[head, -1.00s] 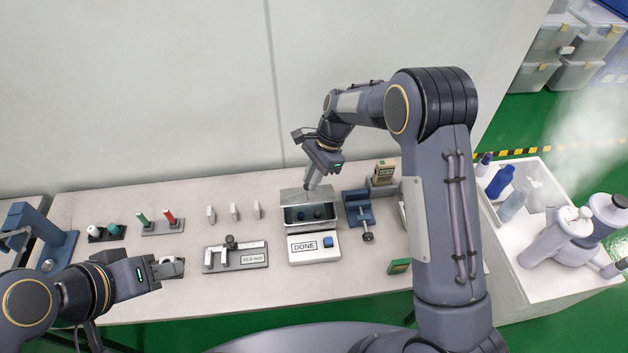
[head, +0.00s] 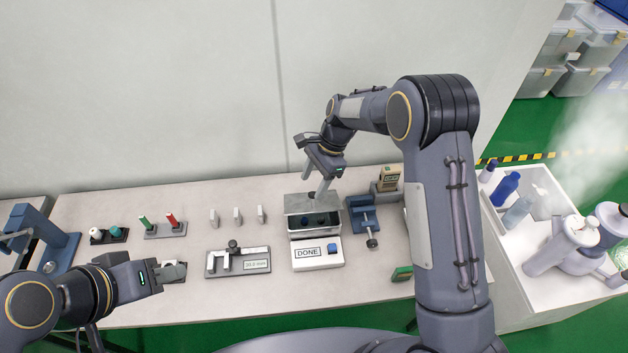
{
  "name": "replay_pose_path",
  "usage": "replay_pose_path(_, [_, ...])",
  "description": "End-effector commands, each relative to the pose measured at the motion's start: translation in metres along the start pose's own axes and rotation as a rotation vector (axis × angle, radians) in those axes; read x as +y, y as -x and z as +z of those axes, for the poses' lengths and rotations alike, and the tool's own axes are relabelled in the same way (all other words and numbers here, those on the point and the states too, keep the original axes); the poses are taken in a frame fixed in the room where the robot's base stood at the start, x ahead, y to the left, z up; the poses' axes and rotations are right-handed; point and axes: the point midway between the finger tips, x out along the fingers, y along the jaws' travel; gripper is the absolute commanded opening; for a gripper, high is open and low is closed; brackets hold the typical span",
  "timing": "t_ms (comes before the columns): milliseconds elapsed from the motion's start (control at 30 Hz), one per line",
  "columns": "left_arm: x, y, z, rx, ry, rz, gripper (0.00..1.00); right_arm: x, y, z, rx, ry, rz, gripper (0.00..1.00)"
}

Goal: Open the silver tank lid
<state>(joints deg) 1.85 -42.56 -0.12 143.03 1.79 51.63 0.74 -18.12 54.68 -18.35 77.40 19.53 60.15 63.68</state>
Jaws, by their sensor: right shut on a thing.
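The silver tank (head: 297,235) stands right of the table's middle, behind the DONE box. Its silver lid (head: 298,205) is raised and tilted at the back of the tank, leaving a dark opening in front with small dark round things inside. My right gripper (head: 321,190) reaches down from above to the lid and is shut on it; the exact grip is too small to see. My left gripper (head: 174,271) is low over the left front of the table, away from the tank; its finger gap is unclear.
The DONE box (head: 318,262) with a blue button is in front of the tank. A blue vise (head: 362,216) stands close at its right. A white bin with bottles (head: 510,240) is far right.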

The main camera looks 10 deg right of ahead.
Motion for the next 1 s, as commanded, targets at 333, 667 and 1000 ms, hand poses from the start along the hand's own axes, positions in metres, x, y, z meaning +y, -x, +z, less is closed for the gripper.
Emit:
replay_pose_path(333, [-0.004, -0.009, 0.005, 0.0, 0.0, 0.0, 0.36, -0.002, 0.046, -0.002, 0.008, 0.002, -0.014, 0.43])
replay_pose_path(667, [-0.005, -0.012, 0.006, 0.0, 0.0, 0.0, 0.36, 0.002, 0.078, 0.002, 0.003, 0.002, -0.004, 0.43])
replay_pose_path(1000, [-0.005, -0.011, 0.006, 0.0, 0.0, 0.0, 0.36, 0.002, 0.079, 0.003, 0.001, 0.002, -0.003, 0.43])
